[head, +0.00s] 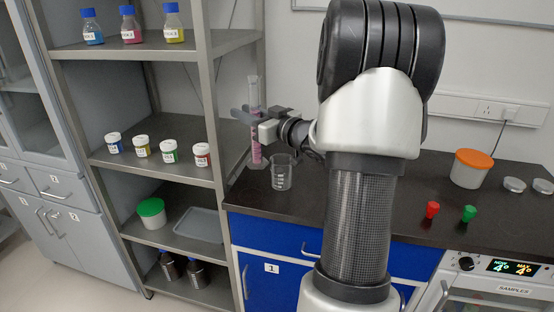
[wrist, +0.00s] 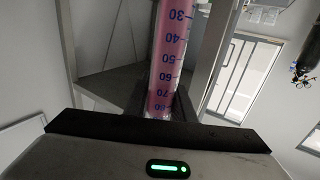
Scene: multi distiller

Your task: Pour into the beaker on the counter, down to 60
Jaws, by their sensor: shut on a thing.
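My gripper (head: 255,120) is shut on a tall measuring cylinder (head: 254,92) at the left end of the counter. The cylinder stands upright and holds pink liquid; its upper part looks clear. In the wrist view, the cylinder (wrist: 168,55) rises between the dark fingers (wrist: 160,105), with marks from 30 to about 80 showing. The exact liquid level is hard to read. A clear glass beaker (head: 282,174) with white marks stands on the counter (head: 300,205), right of the cylinder and apart from it. It looks empty. I cannot tell whether the cylinder's base touches the counter.
A metal shelf (head: 140,155) with bottles and jars stands close on the left. A white tub with an orange lid (head: 472,168), a red stopper (head: 432,210) and a green stopper (head: 469,213) are on the right counter. My arm hides the counter's middle.

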